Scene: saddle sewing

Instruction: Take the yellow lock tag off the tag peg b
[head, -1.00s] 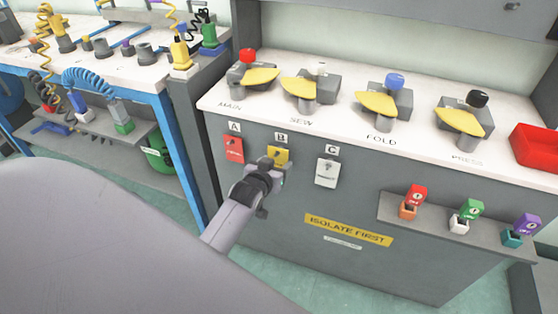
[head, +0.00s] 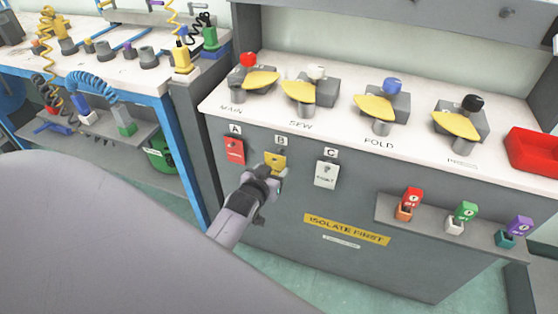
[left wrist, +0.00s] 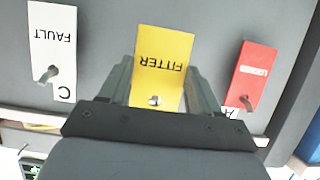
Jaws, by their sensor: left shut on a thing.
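The yellow lock tag (head: 276,161), marked FITTER in the left wrist view (left wrist: 163,55), is under the B label on the grey cabinet front. My left gripper (head: 268,175) is shut on it from below, with one finger along each side in the left wrist view (left wrist: 160,92). The tag's hole shows between the fingers with something pale in it. Whether the tag still sits on tag peg b I cannot tell, as the peg is mostly hidden. My right gripper is not in view.
A red tag (head: 234,150) hangs at A and a white FAULT tag (head: 325,174) at C, close on either side. Yellow-handled switches (head: 375,107) stand on the white top above. A ledge (head: 432,222) with several colored padlocks juts out at right.

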